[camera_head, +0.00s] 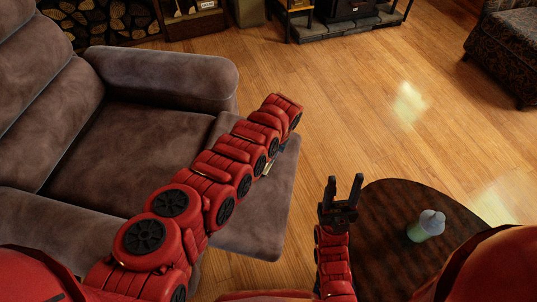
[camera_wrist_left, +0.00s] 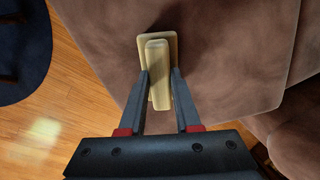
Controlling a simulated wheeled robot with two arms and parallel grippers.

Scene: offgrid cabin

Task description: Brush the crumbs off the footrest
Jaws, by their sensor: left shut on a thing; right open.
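The footrest (camera_head: 263,205) of the brown recliner extends toward the middle of the head view, partly covered by my left arm. It also fills the upper right of the left wrist view (camera_wrist_left: 230,60). My left gripper (camera_wrist_left: 159,76) is shut on a pale brush-like tool (camera_wrist_left: 158,48), with a finger on each side of its raised grip. The tool is over the footrest; I cannot tell whether it touches. I cannot make out crumbs. My right gripper (camera_head: 343,184) is open and empty, left of the round table.
The dark round table (camera_head: 385,222) holds a pale green bottle (camera_head: 426,226). The recliner's armrest (camera_head: 165,76) rises behind my left arm. A patterned armchair (camera_head: 508,50) and a stove hearth (camera_head: 340,27) stand at the back. Wooden floor (camera_head: 380,110) lies clear between them.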

